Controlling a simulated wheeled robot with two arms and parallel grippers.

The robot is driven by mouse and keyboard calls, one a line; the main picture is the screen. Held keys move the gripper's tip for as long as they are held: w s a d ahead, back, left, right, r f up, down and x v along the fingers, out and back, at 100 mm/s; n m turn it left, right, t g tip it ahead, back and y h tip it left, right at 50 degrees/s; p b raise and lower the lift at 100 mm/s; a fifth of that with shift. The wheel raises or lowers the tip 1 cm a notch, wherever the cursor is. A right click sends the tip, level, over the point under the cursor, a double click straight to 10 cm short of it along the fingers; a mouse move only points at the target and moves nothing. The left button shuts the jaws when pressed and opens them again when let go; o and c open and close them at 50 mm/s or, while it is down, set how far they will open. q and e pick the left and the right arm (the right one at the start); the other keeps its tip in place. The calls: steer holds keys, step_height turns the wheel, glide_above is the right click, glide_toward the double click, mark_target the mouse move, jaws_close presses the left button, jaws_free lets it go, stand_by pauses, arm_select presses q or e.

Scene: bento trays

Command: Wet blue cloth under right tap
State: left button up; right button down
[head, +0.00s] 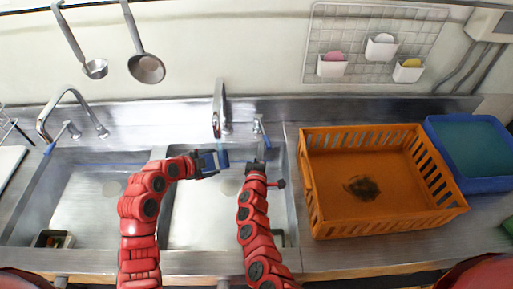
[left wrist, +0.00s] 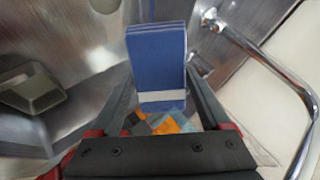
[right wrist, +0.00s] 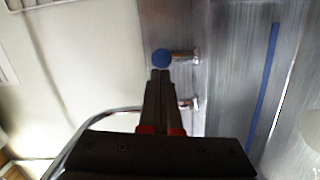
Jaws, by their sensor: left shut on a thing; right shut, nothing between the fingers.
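The folded blue cloth (head: 222,159), with a pale band across it in the left wrist view (left wrist: 158,50), is held over the right basin. My left gripper (head: 208,162) is shut on it. The cloth is just below the spout of the right tap (head: 218,108); I cannot clearly tell whether water runs. My right gripper (head: 256,165) is shut and empty. In the right wrist view its tips (right wrist: 160,74) are close to the blue knob (right wrist: 161,58) of a tap handle; contact is unclear. The right tap's handle (head: 258,127) stands beside the spout.
The right basin (head: 190,220) lies below both grippers. A left basin (head: 85,195) has its own tap (head: 65,95). An orange crate (head: 320,222) and a blue tray (head: 485,185) stand on the right counter. Ladles (head: 146,68) hang on the wall.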

stand_by(0.3)
steer(key=s+a+r, duration=0.1)
steer(key=s+a, duration=0.3)
steer(key=s, duration=0.6)
steer(key=shift+s+a, duration=0.2)
steer(key=shift+s, duration=0.15)
steer(key=shift+r, duration=0.1)
stand_by(0.3)
